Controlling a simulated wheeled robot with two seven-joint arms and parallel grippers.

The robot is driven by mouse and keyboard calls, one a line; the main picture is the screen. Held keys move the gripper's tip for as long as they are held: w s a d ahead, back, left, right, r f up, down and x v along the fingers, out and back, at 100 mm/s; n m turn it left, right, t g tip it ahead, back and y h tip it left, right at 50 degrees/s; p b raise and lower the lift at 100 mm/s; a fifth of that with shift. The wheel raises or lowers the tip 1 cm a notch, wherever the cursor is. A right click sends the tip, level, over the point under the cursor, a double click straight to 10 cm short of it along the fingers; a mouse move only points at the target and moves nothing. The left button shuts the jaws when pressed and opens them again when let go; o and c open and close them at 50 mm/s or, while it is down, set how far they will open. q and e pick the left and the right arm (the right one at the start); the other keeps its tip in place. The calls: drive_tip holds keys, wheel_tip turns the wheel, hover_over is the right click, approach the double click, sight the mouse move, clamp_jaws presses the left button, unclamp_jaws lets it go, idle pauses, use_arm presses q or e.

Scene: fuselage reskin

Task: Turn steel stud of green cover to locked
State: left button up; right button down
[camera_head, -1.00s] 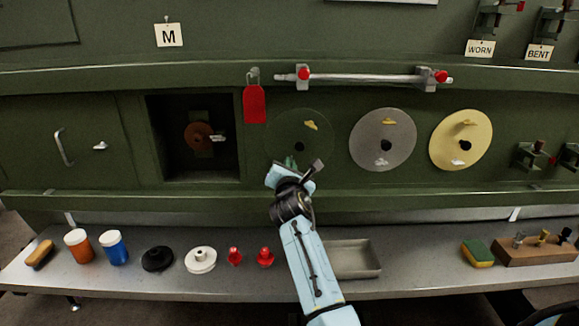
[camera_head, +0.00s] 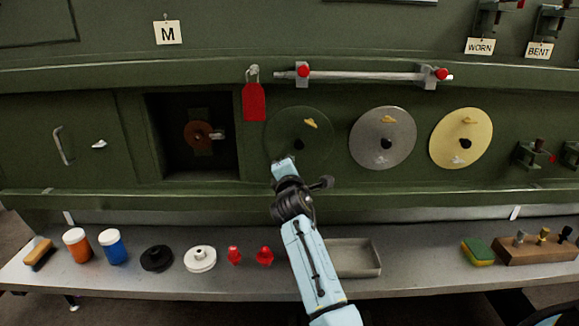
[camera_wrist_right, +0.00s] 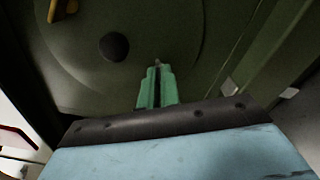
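The green cover (camera_head: 299,125) is a round disc on the dark green fuselage wall, with a brass stud (camera_head: 310,123) near its top and a dark centre hole (camera_head: 299,144). My right gripper (camera_head: 283,160) is at the cover's lower edge. In the right wrist view its green fingers (camera_wrist_right: 157,85) are close together, with the small grey tip of the steel stud (camera_wrist_right: 157,63) between their ends. The rest of that stud is hidden by the fingers. The cover's dark hole (camera_wrist_right: 114,47) also shows there. My left gripper is out of view.
A grey disc (camera_head: 383,152) and a yellow disc (camera_head: 445,151) are mounted to the right. A red tag (camera_head: 254,103) hangs above left, beside an open recess (camera_head: 166,115). Below, a shelf holds jars, knobs and a metal tray (camera_head: 362,268).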

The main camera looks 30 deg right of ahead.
drive_tip(key=m+b, duration=0.3)
drive_tip(key=m, duration=0.7)
drive_tip(key=shift+f, duration=0.2)
drive_tip(key=shift+m, duration=0.4)
drive_tip(key=c, duration=1.6)
unclamp_jaws()
drive_tip(key=v, duration=1.3)
drive_tip(key=shift+s+a+f+b, duration=0.1)
drive_tip(key=shift+s+f+b, duration=0.05)
drive_tip(key=shift+b, duration=0.25)
